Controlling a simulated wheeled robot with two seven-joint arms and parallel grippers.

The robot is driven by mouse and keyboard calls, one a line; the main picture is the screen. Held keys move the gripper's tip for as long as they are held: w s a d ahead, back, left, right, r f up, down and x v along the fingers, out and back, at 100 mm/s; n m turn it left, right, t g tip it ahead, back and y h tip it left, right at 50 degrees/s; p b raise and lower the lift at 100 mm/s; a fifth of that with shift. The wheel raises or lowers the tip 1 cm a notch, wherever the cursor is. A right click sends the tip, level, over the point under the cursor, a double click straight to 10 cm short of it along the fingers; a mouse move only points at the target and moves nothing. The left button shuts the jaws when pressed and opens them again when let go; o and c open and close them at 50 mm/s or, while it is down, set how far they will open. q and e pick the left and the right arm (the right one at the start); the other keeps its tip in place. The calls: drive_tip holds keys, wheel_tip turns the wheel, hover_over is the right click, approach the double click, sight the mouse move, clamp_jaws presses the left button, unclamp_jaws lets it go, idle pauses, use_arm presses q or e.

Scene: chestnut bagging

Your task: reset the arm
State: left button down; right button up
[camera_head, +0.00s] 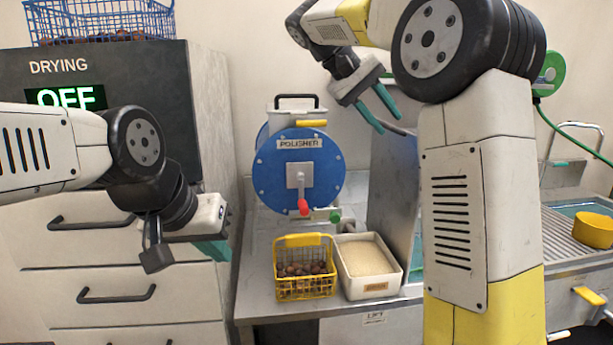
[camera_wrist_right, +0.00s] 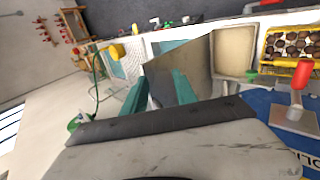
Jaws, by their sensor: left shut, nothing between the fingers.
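My left gripper (camera_head: 212,250) hangs at the left in front of the drawer cabinet. Its teal fingers are together with nothing between them. My right gripper (camera_head: 390,124) is raised at the upper middle, right of the blue polisher (camera_head: 265,165), with its teal fingers spread. In the right wrist view its two fingers (camera_wrist_right: 160,88) stand apart, and a grey metal panel (camera_wrist_right: 190,62) shows beyond them. The same panel (camera_head: 393,195) stands upright on the counter in the head view. I see nothing held, though the panel's top edge overlaps the fingertips in the picture.
A yellow basket of chestnuts (camera_head: 304,240) and a white bin of pale grains (camera_head: 368,290) stand side by side on the steel counter (camera_head: 262,308). A drying cabinet (camera_head: 120,70) reading OFF carries a blue basket (camera_head: 100,15). A yellow round container (camera_head: 593,231) is at the right.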

drive_tip(key=s+a+f+t+y, duration=0.1)
drive_tip(key=s+f+t+y, duration=0.1)
drive_tip(key=s+f+y, duration=0.3)
drive_tip(key=s+a+f+m+t+y, duration=0.1)
drive_tip(key=s+f+y, duration=0.4)
drive_tip(key=s+f, duration=0.7)
drive_tip(key=s+t, duration=0.1)
drive_tip(key=s, duration=0.5)
drive_tip(key=shift+s+a+f+t, duration=0.25)
drive_tip(key=shift+a+f+t, duration=0.05)
drive_tip(key=shift+t, duration=0.1)
idle(0.7)
